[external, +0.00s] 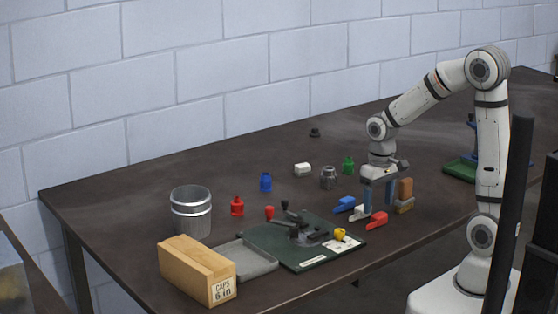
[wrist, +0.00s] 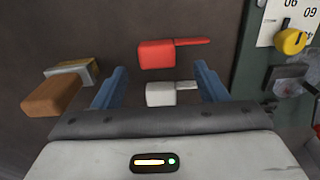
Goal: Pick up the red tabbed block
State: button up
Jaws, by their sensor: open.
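The red tabbed block (external: 377,220) lies on the dark table, in front of my gripper in the external view. In the wrist view the red block (wrist: 156,54) lies just beyond the fingertips, its thin tab pointing right. My gripper (external: 378,203) points down, open, with nothing held; its two blue fingers (wrist: 161,72) stand wide apart. A white tabbed block (wrist: 160,95) lies between the fingers in the wrist view, partly hidden by my gripper body. The white block also shows in the external view (external: 357,212), beside a blue tabbed block (external: 344,204).
A wooden-handled tool (external: 405,189) stands close to the right of my gripper. A dark green forming plate (external: 290,262) with levers and a yellow knob (external: 340,234) lies to the left. A metal can (external: 191,213), a cardboard box (external: 195,268) and small bottles stand farther left.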

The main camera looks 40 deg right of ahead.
aim_at(379, 214)
notch_tip(379, 214, down, 4)
jog(key=shift+s+d+f, duration=0.1)
jog(key=shift+d, duration=0.05)
jog(key=shift+c, duration=0.4)
jog(key=c, duration=1)
